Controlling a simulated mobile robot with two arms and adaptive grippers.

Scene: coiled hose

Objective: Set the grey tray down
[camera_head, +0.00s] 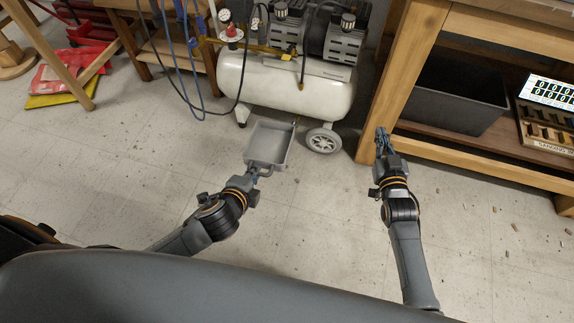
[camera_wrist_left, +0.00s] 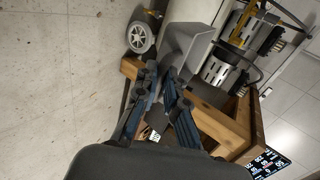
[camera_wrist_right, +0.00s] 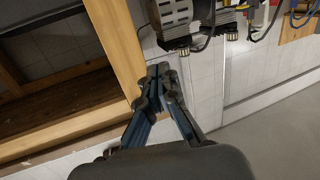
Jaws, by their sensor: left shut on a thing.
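The grey tray (camera_head: 269,143) is a shallow open box, its empty inside facing up in the head view. My left gripper (camera_head: 254,171) is shut on its near edge. In the left wrist view the tray (camera_wrist_left: 186,42) sticks out beyond the fingertips, its inside hidden. The tray is in front of the air compressor, beside the compressor's wheel; its height above the floor is hard to judge. My right gripper (camera_head: 382,139) is shut and empty, close to the wooden workbench leg; its fingertips meet in the right wrist view (camera_wrist_right: 160,72).
The white air compressor (camera_head: 287,85) stands behind the tray, with hoses hanging at its left. The wooden workbench (camera_head: 480,158) at right holds a black bin (camera_head: 450,96) on its low shelf. A red bag (camera_head: 58,75) lies at far left. Open tiled floor (camera_head: 120,160) lies left of the tray.

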